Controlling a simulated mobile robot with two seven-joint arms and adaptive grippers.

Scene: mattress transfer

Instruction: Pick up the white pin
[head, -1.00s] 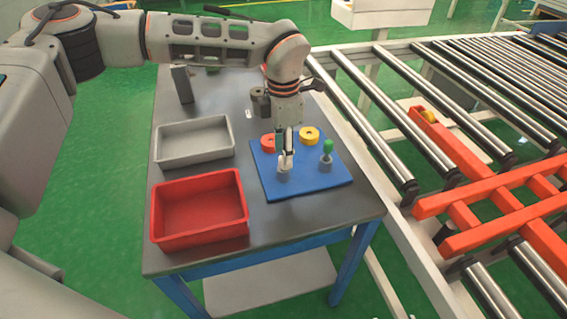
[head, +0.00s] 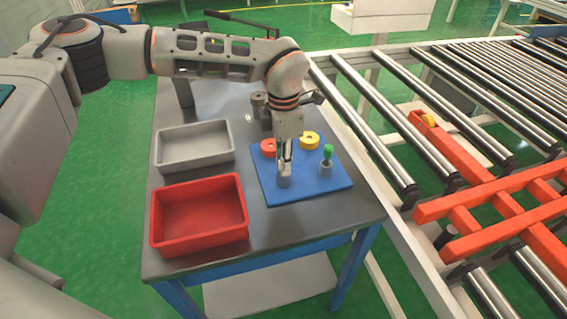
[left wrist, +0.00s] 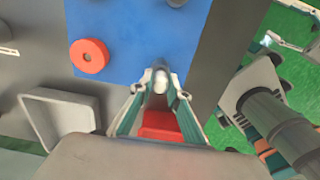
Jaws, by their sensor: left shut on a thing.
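My left gripper (head: 284,164) points down over the blue mat (head: 328,181) and is shut on the white pin. The pin's pale rounded top (left wrist: 160,82) shows between the fingertips in the left wrist view. In the head view the fingers hide most of it. A grey holder (head: 285,179) is at the fingertips; I cannot tell whether the pin is clear of it. Part of my right arm (left wrist: 262,92) shows at the right of the left wrist view, its finger opening unclear.
A red ring (head: 268,147), a yellow ring (head: 309,140) and a green pin (head: 328,152) in a grey holder are on the mat. A grey tray (head: 160,158) and a red bin (head: 154,234) stand left of it. A roller conveyor (head: 372,100) runs along the right.

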